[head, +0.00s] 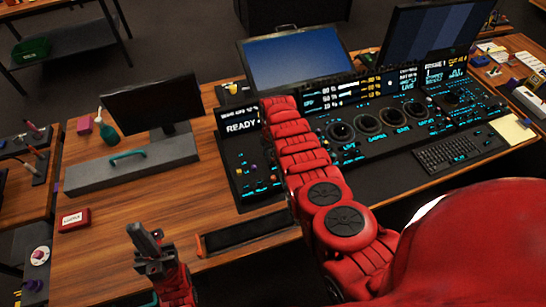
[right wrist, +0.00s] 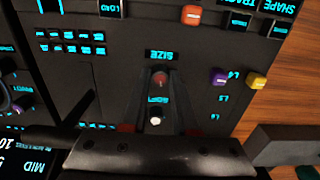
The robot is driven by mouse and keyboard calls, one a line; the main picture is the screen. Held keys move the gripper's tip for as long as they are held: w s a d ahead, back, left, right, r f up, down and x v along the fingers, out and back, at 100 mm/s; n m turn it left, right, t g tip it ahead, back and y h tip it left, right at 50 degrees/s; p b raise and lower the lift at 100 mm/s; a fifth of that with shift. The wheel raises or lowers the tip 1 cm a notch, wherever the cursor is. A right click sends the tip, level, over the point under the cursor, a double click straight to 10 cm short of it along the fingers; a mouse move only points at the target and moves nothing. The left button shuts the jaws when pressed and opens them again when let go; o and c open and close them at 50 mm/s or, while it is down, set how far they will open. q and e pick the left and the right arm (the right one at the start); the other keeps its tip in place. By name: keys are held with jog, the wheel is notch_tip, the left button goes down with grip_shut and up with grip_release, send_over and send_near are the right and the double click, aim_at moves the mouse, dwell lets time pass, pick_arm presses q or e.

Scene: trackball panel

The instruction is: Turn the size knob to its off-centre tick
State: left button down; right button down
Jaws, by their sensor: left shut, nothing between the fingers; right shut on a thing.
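In the right wrist view, the size knob (right wrist: 160,80) is a small reddish cap on the dark panel beside the upside-down SIZE label (right wrist: 160,55). My right gripper (right wrist: 160,76) has its two dark fingers on either side of this knob and is shut on it. The knob's pointer and ticks are too small or too covered to read. In the head view my red right arm hides the knob and the right gripper. My left gripper (head: 150,243) is shut and empty, low over the table's front left.
A white-topped knob (right wrist: 155,121) with the SOFT label is close by, between my right fingers. Orange (right wrist: 191,15), purple (right wrist: 219,77) and yellow (right wrist: 258,80) controls are nearby. In the head view, a monitor (head: 152,107) stands at left; bare wood (head: 150,195) lies before it.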

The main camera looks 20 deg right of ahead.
jog(key=shift+m, duration=0.3)
jog(key=m, duration=0.3)
jog(key=m+b, duration=0.1)
jog(key=m, duration=0.1)
jog(key=shift+m, duration=0.4)
jog(key=m+b, duration=0.2)
jog(key=m, duration=0.2)
jog(key=shift+f+b, duration=0.1)
jog(key=shift+b, duration=0.25)
jog(key=shift+m+b, duration=0.85)
jog(key=shift+m, duration=1.25)
jog(key=c, duration=0.7)
grip_release()
